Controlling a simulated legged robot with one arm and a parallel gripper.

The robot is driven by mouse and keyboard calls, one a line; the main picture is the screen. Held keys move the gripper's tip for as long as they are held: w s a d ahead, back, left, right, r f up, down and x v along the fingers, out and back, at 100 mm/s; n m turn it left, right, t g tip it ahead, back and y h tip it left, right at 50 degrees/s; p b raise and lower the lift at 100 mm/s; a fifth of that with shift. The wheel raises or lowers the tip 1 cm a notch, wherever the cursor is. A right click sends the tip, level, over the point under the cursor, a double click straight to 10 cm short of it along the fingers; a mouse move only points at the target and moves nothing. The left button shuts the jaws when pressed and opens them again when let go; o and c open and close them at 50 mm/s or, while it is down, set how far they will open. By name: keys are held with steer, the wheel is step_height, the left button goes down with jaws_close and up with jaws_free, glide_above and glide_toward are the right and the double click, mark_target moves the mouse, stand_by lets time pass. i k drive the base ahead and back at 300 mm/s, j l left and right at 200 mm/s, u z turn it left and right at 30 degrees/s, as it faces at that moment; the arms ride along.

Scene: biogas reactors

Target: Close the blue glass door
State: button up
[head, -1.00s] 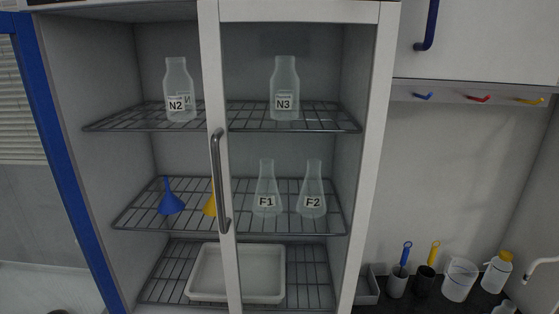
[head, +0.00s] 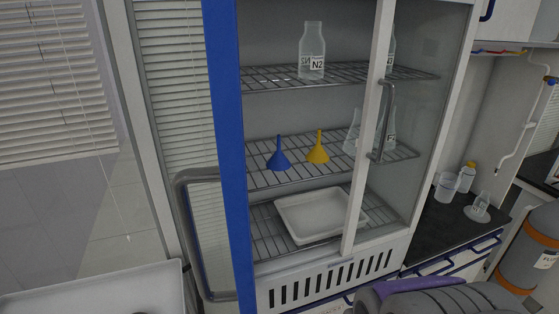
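The blue glass door (head: 225,130) stands open at the left of the cabinet, its tall blue edge overlapping the cabinet's left side. Blinds show through its pane. A grey bar handle (head: 186,235) stands beside the blue edge, on its left. The left half of the cabinet is uncovered. The right half has a white-framed glass door (head: 432,110) that looks shut, with its own grey handle (head: 384,120). A dark ribbed part with a purple piece at the lower right seems to be my arm. My gripper's fingers are not seen.
Shelves hold bottle N2 (head: 312,52), a blue funnel (head: 279,155), a yellow funnel (head: 318,150) and a white tray (head: 308,214). A white surface (head: 90,292) lies at the lower left. At the right are a dark counter (head: 440,222) and a grey cylinder (head: 530,250).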

mark_target(219, 16)
steer(key=k+j, duration=0.1)
steer(key=j, duration=0.2)
steer(key=k+j, duration=0.1)
steer(key=j, duration=0.2)
steer(key=k+j, duration=0.1)
steer(key=j, duration=0.15)
steer(key=k+j+u, duration=0.4)
steer(key=k+l, duration=0.05)
steer(key=k, duration=0.05)
